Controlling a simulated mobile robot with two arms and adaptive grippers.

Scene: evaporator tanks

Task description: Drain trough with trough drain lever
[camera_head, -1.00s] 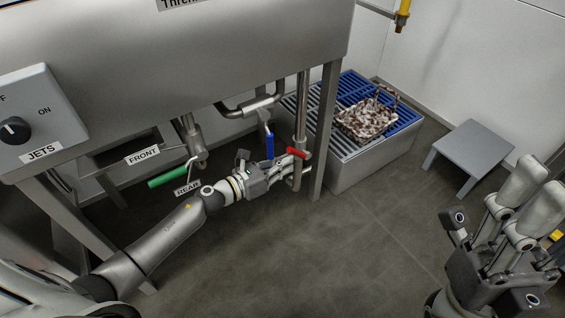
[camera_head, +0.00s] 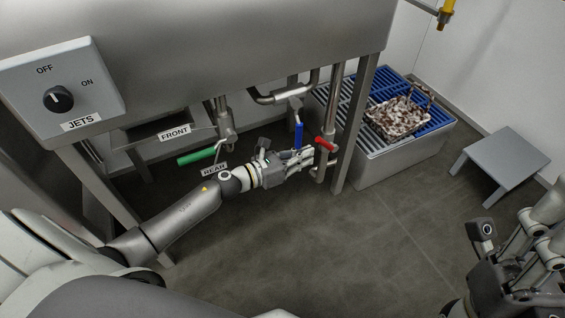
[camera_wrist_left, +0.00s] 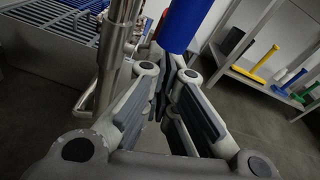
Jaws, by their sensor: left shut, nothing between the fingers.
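Three levers hang under the steel trough (camera_head: 250,50): a green one (camera_head: 197,156) at left, a blue one (camera_head: 298,135) hanging down, and a red one (camera_head: 325,144) on a vertical pipe. No label shows which is the trough drain lever. My left gripper (camera_head: 318,157) is shut and empty, just below the blue lever and beside the red lever's pipe. In the left wrist view its fingers (camera_wrist_left: 168,75) meet under the blue handle (camera_wrist_left: 185,22); contact is unclear. The red lever is hard to make out there. My right gripper (camera_head: 510,265) is cut off at lower right.
A steel leg (camera_head: 356,125) stands right of the red lever's pipe. Beyond it is a blue-grated basin (camera_head: 395,160) with a speckled basket (camera_head: 405,118). A grey stool (camera_head: 500,158) stands at right. A JETS switch box (camera_head: 62,90) is at left. The floor in front is clear.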

